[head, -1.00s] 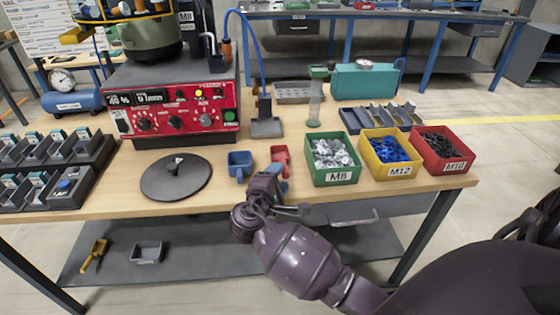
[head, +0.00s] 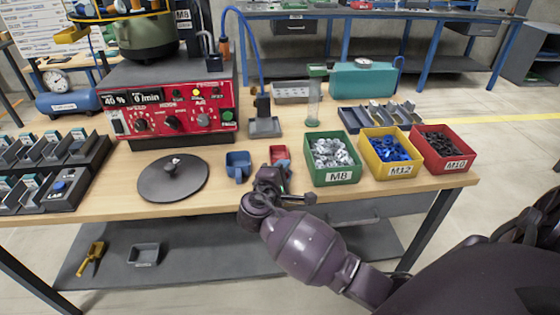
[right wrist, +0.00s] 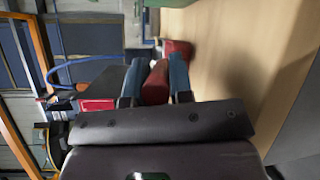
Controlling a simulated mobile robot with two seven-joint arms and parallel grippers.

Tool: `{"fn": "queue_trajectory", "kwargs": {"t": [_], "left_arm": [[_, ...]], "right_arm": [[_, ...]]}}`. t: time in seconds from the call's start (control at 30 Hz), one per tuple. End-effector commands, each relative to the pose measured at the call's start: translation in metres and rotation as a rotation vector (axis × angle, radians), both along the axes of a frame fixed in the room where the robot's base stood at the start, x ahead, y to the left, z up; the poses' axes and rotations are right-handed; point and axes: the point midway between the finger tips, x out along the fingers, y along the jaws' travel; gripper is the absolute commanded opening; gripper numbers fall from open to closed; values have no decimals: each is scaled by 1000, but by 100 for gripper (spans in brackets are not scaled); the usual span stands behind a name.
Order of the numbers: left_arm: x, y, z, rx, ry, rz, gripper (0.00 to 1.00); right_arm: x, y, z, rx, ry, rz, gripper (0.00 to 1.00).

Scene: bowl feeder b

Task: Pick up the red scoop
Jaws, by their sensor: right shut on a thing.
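The red scoop (head: 279,154) is on the wooden table (head: 330,196), between the blue scoop (head: 238,165) and the green M8 bin. My right gripper (head: 274,178) is at the scoop's near side, over the table's front edge. In the right wrist view the scoop's red handle (right wrist: 156,84) lies between my two blue-grey fingers, which are shut on it. The scoop's body (right wrist: 177,50) shows beyond the fingertips. My gripper hides part of the scoop in the head view. I cannot tell whether it touches the table. My left gripper is not in view.
The green M8 bin (head: 332,178), yellow M12 bin (head: 392,173) and red M10 bin (head: 444,168) stand to the right. A dark round lid (head: 172,190) lies left, before the red control box (head: 175,122). A grey stand (head: 265,127) is behind the scoops.

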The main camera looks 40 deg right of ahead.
Motion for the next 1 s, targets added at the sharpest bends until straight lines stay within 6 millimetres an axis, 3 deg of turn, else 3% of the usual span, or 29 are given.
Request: {"fn": "queue_trajectory", "kwargs": {"t": [0.23,0.37,0.7,1.0], "left_arm": [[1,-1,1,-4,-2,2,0],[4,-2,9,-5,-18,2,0],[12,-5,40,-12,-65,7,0],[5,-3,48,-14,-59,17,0]], "right_arm": [[0,0,6,0,-2,0,0],[1,0,23,1,-10,0,0],[0,0,109,2,-16,0,0],[0,0,173,1,-10,0,0]]}}
